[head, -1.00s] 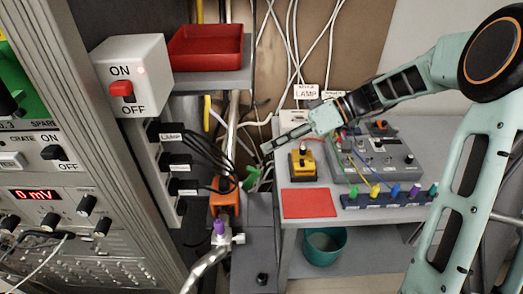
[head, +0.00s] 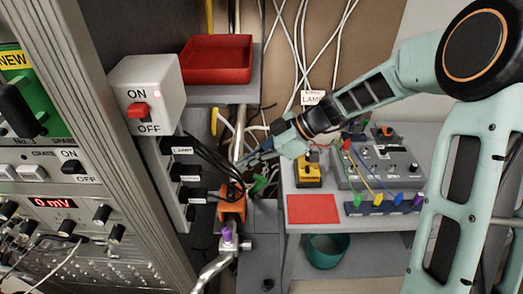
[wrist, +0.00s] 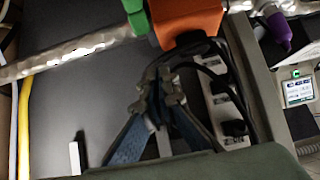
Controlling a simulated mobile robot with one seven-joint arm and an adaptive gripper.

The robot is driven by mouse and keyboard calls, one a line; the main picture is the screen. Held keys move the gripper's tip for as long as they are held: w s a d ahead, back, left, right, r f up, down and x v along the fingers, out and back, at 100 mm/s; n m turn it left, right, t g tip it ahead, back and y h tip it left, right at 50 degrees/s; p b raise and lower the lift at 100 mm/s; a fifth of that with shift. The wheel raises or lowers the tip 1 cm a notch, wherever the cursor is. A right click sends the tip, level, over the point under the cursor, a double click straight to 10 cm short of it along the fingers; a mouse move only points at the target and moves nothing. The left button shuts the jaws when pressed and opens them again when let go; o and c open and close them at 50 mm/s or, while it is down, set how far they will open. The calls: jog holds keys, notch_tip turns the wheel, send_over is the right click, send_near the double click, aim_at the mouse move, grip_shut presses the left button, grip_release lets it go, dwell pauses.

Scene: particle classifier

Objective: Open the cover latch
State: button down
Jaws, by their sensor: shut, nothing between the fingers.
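No part is clearly recognisable as the cover latch. An orange box (head: 232,207) stands on the metal pipework, with a green lever (head: 259,184) to its right and a purple knob (head: 226,234) below it. In the wrist view the orange box (wrist: 190,20), green lever (wrist: 136,18) and purple knob (wrist: 279,32) lie along the top. My gripper (head: 247,160) is above the box and lever in the head view. In the wrist view my gripper (wrist: 166,98) is shut and empty, its tips below the orange box, with black cables behind them.
A socket strip (head: 178,180) with black cables runs down the left cabinet, close to my gripper. A red tray (head: 215,62) sits on a shelf above. A bench (head: 375,215) with a yellow box (head: 308,172) and a red mat (head: 313,209) stands at right.

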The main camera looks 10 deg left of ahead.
aim_at(259, 178)
jog(key=shift+w+d+f+p, duration=0.2)
jog(key=shift+d+f+p, duration=0.1)
jog(key=shift+d+f, duration=0.4)
jog(key=shift+w+d+f+p, duration=0.15)
jog(key=shift+d+f+p, duration=0.15)
jog(key=shift+d+f, duration=0.35)
jog(key=shift+d+b, duration=0.1)
jog(key=shift+b, duration=0.2)
jog(key=shift+d+f+b, duration=0.1)
jog(key=shift+b, duration=0.25)
jog(key=shift+d, duration=0.15)
